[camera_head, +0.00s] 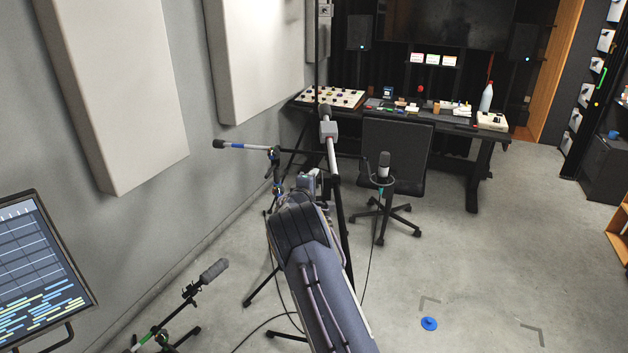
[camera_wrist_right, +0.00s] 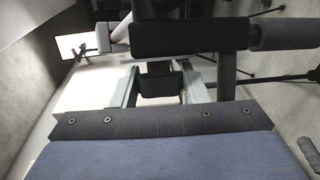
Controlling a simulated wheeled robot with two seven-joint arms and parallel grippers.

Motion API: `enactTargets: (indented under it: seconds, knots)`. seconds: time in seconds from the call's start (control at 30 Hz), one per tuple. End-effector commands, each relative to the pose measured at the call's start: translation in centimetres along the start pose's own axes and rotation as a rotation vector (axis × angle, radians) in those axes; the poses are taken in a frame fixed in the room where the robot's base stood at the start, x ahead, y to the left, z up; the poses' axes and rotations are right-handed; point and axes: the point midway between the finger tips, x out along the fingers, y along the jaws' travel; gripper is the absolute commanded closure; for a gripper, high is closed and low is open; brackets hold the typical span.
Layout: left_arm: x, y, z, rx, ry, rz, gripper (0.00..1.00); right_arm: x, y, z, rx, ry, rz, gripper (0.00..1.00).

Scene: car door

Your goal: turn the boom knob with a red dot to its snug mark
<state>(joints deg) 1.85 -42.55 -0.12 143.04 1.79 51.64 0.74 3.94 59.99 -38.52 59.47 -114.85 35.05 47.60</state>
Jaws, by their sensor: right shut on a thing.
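My right arm rises from the bottom of the head view to the boom stand (camera_head: 333,150), and my right gripper (camera_head: 310,182) is at the stand's upper part, mostly hidden by my wrist. In the right wrist view the two pale fingers of my right gripper (camera_wrist_right: 162,70) stand either side of a dark blocky part (camera_wrist_right: 162,84), shut on it. It appears to be the boom knob. Neither its red dot nor a snug mark can be made out. My left gripper is not in view.
A microphone (camera_head: 383,166) hangs right of the stand, before a black chair (camera_head: 398,150). A desk (camera_head: 478,134) with audio gear stands behind. Another microphone (camera_head: 213,270) and a monitor (camera_head: 38,265) are at lower left. Cables cross the floor; a blue disc (camera_head: 429,324) lies at right.

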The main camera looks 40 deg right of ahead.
Motion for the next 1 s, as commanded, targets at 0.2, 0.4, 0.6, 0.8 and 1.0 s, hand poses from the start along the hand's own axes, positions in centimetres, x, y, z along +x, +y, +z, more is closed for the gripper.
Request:
enactTargets:
  seconds: [0.2,0.4,0.6,0.8,1.0]
  knots:
    - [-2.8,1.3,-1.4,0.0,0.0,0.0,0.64,-0.1,0.6,0.0,-0.054,0.001,-0.15,0.82]
    - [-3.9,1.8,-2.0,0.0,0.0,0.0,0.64,0.0,0.2,0.0,-0.094,0.0,-0.245,0.82]
    - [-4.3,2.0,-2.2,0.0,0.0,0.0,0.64,0.0,0.0,-0.1,-0.119,0.0,-0.298,0.82]
    - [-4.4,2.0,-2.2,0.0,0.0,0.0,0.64,0.0,-0.1,0.0,-0.129,-0.001,-0.314,0.82]
    - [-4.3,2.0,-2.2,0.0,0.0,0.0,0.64,0.0,-0.2,0.0,-0.131,-0.002,-0.314,0.82]
